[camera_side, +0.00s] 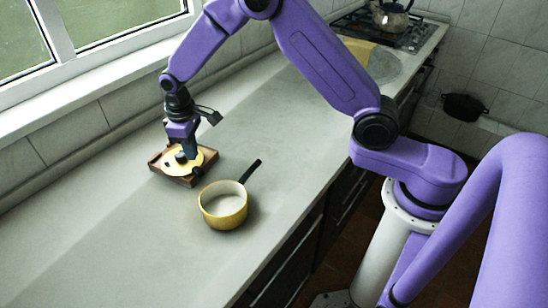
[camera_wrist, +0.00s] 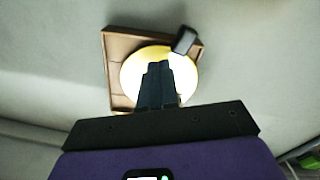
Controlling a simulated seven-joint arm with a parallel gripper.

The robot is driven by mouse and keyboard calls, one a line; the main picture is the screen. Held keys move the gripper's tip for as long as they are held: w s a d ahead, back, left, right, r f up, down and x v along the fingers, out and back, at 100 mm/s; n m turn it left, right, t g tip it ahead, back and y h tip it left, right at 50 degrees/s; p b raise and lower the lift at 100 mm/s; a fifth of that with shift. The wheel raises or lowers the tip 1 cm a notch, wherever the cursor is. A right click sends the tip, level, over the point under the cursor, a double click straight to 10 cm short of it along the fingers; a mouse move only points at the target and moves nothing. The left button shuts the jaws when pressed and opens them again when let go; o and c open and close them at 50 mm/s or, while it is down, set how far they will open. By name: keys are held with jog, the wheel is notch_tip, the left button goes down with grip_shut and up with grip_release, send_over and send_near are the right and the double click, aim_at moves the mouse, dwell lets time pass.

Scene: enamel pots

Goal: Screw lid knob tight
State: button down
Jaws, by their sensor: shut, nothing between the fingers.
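A yellow lid (camera_side: 197,165) lies in a shallow brown wooden tray (camera_side: 186,181) on the counter. In the wrist view the lid (camera_wrist: 130,75) looks pale and bright inside the tray (camera_wrist: 118,45). A dark knob (camera_side: 180,157) shows near the lid's middle, partly hidden by my fingers; I cannot tell how it is seated. A dark block (camera_wrist: 184,41) overlaps the lid's edge in the wrist view. My gripper (camera_side: 190,157) points down over the lid, its fingers (camera_wrist: 158,66) shut and empty. Whether they touch the knob is unclear.
A yellow pot (camera_side: 224,214) with a black handle (camera_side: 251,171) stands to the right of the tray, towards the counter's front edge. The counter (camera_side: 100,225) is clear to the left. A kettle (camera_side: 391,18) sits on the far stove. The window wall runs behind the tray.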

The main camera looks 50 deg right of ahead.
notch_tip(320, 180, up, 5)
jog(key=shift+r, duration=0.15)
dwell(0.3)
jog(key=shift+w+d+f, duration=0.15)
jog(key=shift+w+f, duration=0.1)
jog(key=shift+f, duration=0.75)
jog(key=shift+w+d+f, duration=0.2)
jog(key=shift+f, duration=0.85)
jog(key=shift+w+d+f, duration=0.15)
jog(key=shift+w+f, duration=0.1)
jog(key=shift+f, duration=0.75)
jog(key=shift+w+a, duration=0.45)
jog(key=shift+s+a, duration=0.2)
jog(key=shift+a, duration=0.1)
jog(key=shift+s+d, duration=0.1)
dwell(0.3)
